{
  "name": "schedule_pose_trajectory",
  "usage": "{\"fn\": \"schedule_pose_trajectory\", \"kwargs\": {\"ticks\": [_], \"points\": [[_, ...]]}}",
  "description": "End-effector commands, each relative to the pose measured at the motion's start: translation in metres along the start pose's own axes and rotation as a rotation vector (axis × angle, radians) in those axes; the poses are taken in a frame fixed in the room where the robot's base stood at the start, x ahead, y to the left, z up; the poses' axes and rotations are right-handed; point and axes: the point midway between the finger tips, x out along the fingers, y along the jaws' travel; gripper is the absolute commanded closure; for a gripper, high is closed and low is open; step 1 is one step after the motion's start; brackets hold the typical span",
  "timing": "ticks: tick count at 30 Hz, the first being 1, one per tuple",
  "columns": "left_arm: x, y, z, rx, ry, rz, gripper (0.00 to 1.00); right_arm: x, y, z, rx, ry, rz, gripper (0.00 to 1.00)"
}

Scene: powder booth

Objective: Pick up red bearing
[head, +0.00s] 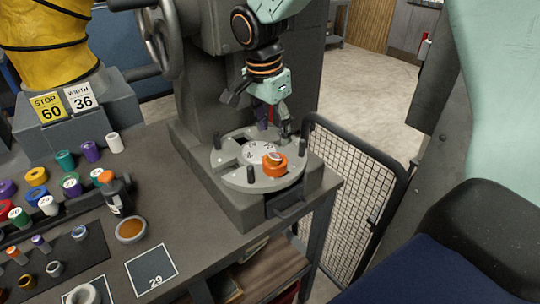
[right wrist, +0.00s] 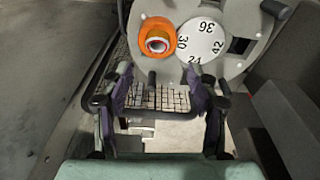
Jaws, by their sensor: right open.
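On the round grey plate (head: 229,173) of the machine sits an orange cup-like piece (head: 274,163). In the right wrist view, the orange piece (right wrist: 147,30) holds a red ring (right wrist: 158,34) with a pale centre; I cannot tell for sure that this ring is the red bearing. My right gripper (head: 262,117) is open above the far side of the plate, apart from the orange piece. In the right wrist view its spread fingers (right wrist: 162,98) are empty, with the orange piece beyond them. My left gripper is not in view.
Dark upright pegs (head: 251,174) stand around the plate's rim, beside a white numbered disc (right wrist: 201,40). A mesh guard (head: 345,205) stands right of the machine. Several coloured rings and spools, an orange-topped bottle (head: 118,193) and a brown dish (head: 130,230) crowd the bench at left.

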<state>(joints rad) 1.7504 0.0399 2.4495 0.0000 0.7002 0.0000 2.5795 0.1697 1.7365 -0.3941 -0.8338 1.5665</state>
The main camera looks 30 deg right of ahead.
Motion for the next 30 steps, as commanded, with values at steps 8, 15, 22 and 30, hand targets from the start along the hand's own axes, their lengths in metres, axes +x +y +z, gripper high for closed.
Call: {"fn": "schedule_pose_trajectory", "kwargs": {"ticks": [8, 15, 22, 30], "points": [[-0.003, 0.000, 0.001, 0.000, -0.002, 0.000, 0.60, 0.033, 0.001, 0.007, -0.003, -0.001, 0.006, 0.40], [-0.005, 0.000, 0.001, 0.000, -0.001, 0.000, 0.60, 0.064, -0.002, 0.010, -0.002, -0.001, 0.003, 0.40], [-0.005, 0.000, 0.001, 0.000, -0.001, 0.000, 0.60, 0.067, -0.004, 0.010, -0.002, -0.001, 0.000, 0.40], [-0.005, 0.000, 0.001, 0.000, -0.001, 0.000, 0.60, 0.067, -0.005, 0.010, -0.002, -0.001, 0.001, 0.57]]}}
